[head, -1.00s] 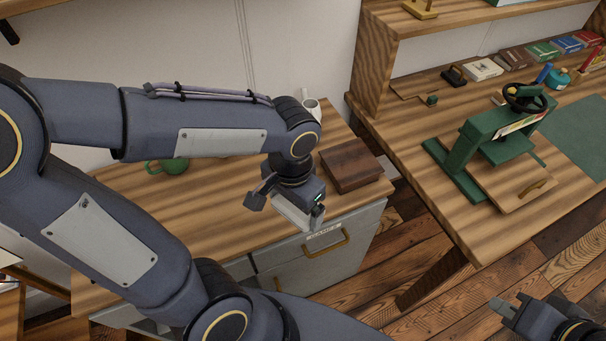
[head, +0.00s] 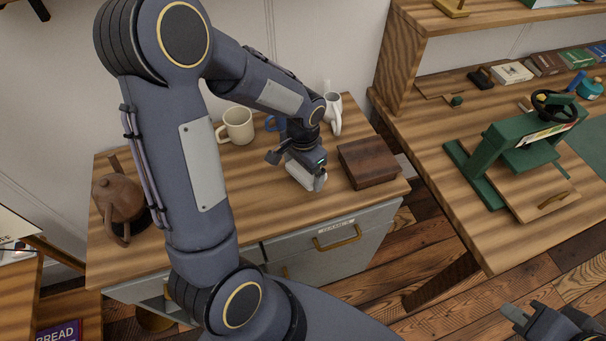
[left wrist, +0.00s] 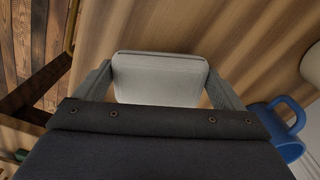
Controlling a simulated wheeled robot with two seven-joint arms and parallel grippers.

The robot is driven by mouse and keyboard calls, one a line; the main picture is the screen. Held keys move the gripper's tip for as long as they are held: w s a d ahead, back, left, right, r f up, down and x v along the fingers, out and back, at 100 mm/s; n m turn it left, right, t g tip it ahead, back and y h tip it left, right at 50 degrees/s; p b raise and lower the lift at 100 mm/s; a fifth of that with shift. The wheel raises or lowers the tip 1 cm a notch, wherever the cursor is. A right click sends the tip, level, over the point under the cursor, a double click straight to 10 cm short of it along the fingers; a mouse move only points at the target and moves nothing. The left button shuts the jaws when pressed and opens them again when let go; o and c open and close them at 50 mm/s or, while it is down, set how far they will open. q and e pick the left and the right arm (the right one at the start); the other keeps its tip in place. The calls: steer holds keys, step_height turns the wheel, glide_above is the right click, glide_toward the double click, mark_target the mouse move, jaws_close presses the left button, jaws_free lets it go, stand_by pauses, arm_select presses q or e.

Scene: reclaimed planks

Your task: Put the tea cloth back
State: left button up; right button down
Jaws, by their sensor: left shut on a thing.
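My left gripper (head: 297,170) is shut on a pale grey-white folded piece that looks like the tea cloth (head: 301,178). It is over the wooden top of a grey cabinet (head: 290,215), left of a dark wooden box (head: 368,163). In the left wrist view the cloth (left wrist: 160,78) sits between both fingers, with the wooden top behind it; I cannot tell whether it touches. The cabinet's labelled drawer (head: 335,240) with a brass handle looks shut. My right gripper (head: 520,318) is at the bottom right, partly cut off; its jaw opening is unclear.
A cream mug (head: 236,126), a blue mug (head: 273,123) and a white jug (head: 333,112) stand at the back. A brown teapot (head: 119,200) is at the left. A workbench with a green press (head: 510,150) stands at the right. My arm hides part of the top.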

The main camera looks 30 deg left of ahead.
mark_target(303, 170)
arm_select(q)
steer(key=shift+f, duration=1.5)
steer(key=shift+f+b, duration=0.2)
steer(key=shift+b, duration=0.15)
steer(key=o, duration=0.7)
